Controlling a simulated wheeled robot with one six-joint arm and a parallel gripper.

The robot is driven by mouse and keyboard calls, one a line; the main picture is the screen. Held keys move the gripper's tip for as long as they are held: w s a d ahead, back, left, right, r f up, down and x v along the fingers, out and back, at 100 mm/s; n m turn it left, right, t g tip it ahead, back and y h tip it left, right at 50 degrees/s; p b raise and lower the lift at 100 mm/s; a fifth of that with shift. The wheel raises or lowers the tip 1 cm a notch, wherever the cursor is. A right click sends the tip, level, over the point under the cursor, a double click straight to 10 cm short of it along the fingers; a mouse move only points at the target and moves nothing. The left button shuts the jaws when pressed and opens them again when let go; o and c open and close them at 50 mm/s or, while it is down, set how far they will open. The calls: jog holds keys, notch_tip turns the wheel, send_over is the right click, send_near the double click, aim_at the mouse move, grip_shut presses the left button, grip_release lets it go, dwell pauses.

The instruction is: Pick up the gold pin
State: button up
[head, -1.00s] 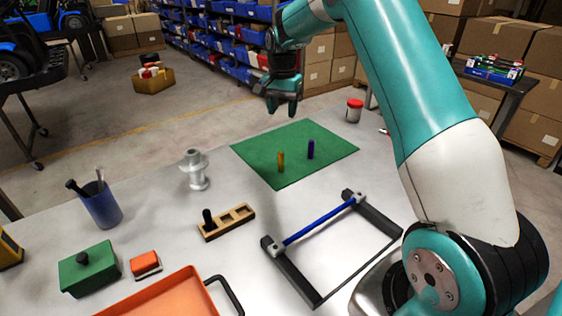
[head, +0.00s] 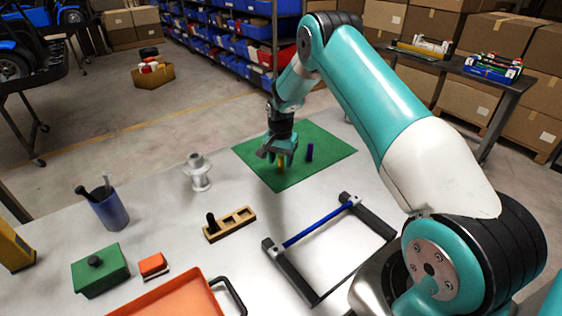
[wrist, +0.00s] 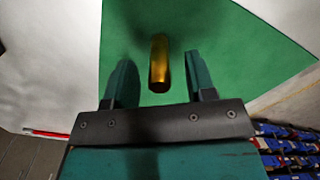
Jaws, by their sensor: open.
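The gold pin (head: 282,163) stands upright on the green mat (head: 310,171), partly hidden by my gripper in the head view. In the wrist view the gold pin (wrist: 159,62) shows between my two fingers, a little beyond the gap's middle line. My gripper (head: 275,152) is open just above the mat at the pin. In the wrist view my gripper (wrist: 158,82) has a finger on each side of the pin, with green mat visible between each finger and it. I cannot tell how deep the pin sits between the fingers.
A purple pin (head: 310,152) stands close by on the mat, right of the gold pin. A wooden block with slots (head: 230,226) holds a black pin. A blue-barred frame (head: 318,228), a grey spool-like part (head: 198,172) and an orange tray (head: 185,290) stand nearer.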

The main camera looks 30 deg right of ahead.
jog(key=shift+f, duration=0.6)
grip_shut()
jog(key=shift+r, duration=0.15)
